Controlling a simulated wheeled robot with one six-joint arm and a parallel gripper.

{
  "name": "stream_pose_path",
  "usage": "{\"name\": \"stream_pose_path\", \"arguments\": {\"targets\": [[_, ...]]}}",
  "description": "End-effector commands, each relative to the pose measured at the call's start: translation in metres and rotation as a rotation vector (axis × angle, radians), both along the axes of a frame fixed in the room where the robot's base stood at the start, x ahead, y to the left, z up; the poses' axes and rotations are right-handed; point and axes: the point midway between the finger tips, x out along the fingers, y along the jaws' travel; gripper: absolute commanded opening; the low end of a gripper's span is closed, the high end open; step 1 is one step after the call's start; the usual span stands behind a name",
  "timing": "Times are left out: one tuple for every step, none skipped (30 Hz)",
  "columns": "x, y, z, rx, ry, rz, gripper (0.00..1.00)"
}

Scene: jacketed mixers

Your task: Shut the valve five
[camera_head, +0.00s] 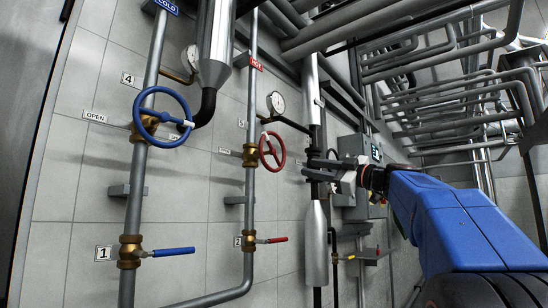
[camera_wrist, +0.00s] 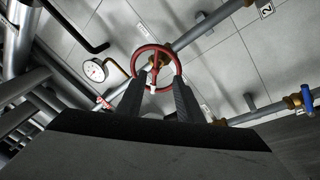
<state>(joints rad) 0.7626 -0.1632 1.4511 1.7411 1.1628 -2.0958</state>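Valve five is a red handwheel (camera_head: 270,150) on a brass body on the grey hot pipe, with a small label that appears to read 5 (camera_head: 241,123) beside it. In the wrist view the red wheel (camera_wrist: 136,62) is ahead, with a white tag at its rim. My gripper (camera_head: 312,167) is just right of the wheel in the head view, with a small gap seen between them. In the wrist view its two dark fingers (camera_wrist: 158,85) stand apart and overlap the wheel's lower rim in the picture. It is empty; contact cannot be told.
A blue handwheel (camera_head: 162,117) is at left, by the labels 4 and OPEN. Below are a blue lever (camera_head: 173,252) at label 1 and a red lever (camera_head: 272,240) at label 2. A gauge (camera_head: 276,103) and a thick vertical pipe (camera_head: 316,240) stand close to my gripper.

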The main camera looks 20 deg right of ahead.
Motion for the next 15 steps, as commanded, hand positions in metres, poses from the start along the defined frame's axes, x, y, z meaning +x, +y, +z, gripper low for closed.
{"name": "stream_pose_path", "arguments": {"targets": [[-0.005,-0.002,0.005,-0.011,-0.02,0.008,0.33],[-0.007,-0.002,0.008,-0.016,-0.028,0.012,0.33],[-0.009,-0.002,0.01,-0.022,-0.037,0.017,0.33],[-0.01,-0.002,0.011,-0.024,-0.042,0.02,0.33],[-0.01,-0.001,0.012,-0.026,-0.044,0.021,0.33],[-0.008,0.0,0.013,-0.027,-0.045,0.023,0.33],[-0.007,0.001,0.014,-0.026,-0.046,0.024,0.33],[-0.005,0.002,0.014,-0.027,-0.045,0.024,0.33],[-0.002,0.004,0.015,-0.027,-0.045,0.024,0.33],[0.001,0.005,0.016,-0.027,-0.045,0.024,0.33],[0.003,0.007,0.017,-0.027,-0.045,0.024,0.33],[0.008,0.009,0.018,-0.027,-0.044,0.025,0.33],[0.011,0.011,0.019,-0.027,-0.044,0.025,0.33],[0.015,0.013,0.02,-0.027,-0.044,0.025,0.33],[0.02,0.016,0.022,-0.027,-0.044,0.025,0.33]]}}
